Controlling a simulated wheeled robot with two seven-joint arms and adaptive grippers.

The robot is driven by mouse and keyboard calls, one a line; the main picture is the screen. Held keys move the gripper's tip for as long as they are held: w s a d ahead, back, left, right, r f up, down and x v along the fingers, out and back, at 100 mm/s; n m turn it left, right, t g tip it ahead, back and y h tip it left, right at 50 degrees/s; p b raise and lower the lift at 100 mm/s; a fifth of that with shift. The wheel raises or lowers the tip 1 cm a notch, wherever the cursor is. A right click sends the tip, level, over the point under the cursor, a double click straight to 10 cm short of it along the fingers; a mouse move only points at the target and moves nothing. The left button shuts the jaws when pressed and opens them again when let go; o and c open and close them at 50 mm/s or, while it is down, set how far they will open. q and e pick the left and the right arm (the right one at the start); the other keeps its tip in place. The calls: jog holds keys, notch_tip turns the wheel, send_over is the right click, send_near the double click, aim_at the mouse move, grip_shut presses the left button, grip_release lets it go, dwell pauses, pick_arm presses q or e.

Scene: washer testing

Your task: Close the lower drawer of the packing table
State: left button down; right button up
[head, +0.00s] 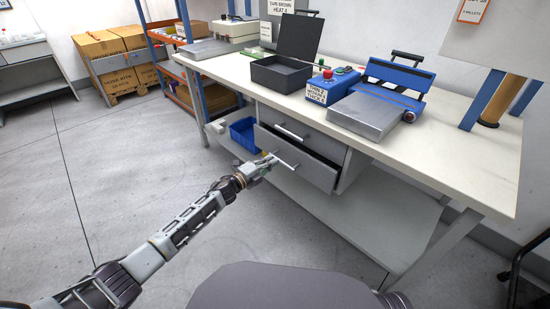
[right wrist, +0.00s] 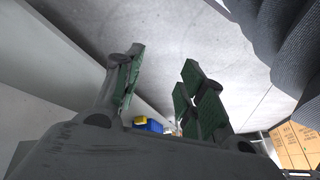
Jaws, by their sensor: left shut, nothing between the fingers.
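The packing table (head: 452,165) has two grey drawers below its top. The lower drawer (head: 312,172) stands partly out, with its dark inside showing above the front panel. The upper drawer (head: 320,143) looks shut. My left gripper (head: 270,163) is shut and empty, close to the left end of the lower drawer's bar handle (head: 288,163). I cannot tell whether it touches the handle or front. In the right wrist view my right gripper (right wrist: 163,62) has its fingers spread, with nothing between them. It does not show in the head view.
A blue bin (head: 243,133) sits on the lower shelf, left of the drawers. A scale (head: 367,116), a control box (head: 330,89) and an open black case (head: 281,74) stand on the tabletop. Cardboard boxes (head: 100,45) stand at the back left. The floor in front is clear.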

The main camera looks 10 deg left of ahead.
pick_arm(q)
jog(key=shift+p+v, duration=0.45)
jog(key=shift+v, duration=1.55)
pick_arm(e)
jog(key=shift+d+r+h, duration=0.15)
jog(key=shift+d+r, duration=0.05)
jog(key=shift+r, duration=0.55)
jog(key=shift+d+r+h, duration=0.15)
jog(key=shift+r, duration=0.55)
jog(key=shift+f, duration=0.1)
